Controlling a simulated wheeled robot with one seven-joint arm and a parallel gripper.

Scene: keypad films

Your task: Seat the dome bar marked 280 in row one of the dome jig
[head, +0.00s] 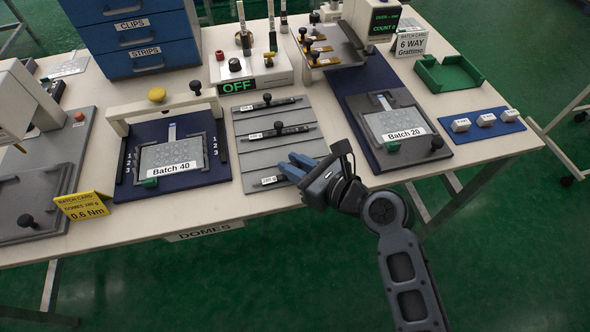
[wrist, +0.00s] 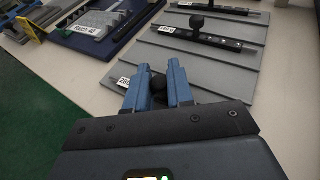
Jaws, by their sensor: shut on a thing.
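A grey stepped rack (head: 240,160) carries three dark bars with ball knobs. The front bar (head: 268,181) is mostly hidden by my gripper; its white label (wrist: 124,82) looks like 280 but is small and partly covered. My gripper (head: 293,164) is over the rack's front edge. In the wrist view its blue fingers (wrist: 158,84) are shut on this bar's black knob (wrist: 157,86), and the bar appears to be at its place on the rack. The dome jig (head: 122,172), left of the rack, holds a plate labelled Batch 40 (head: 172,168). Numbers 1, 2, 3 run down both its sides.
A cream bridge with a yellow knob (head: 157,94) spans the jig's back. A yellow card (head: 83,206) reads domes, 280 g, 0.6 Nm. Behind the rack, a box (head: 250,72) shows OFF. The Batch 20 fixture (head: 405,132) stands right of my arm. Other bars (head: 270,104) lie behind.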

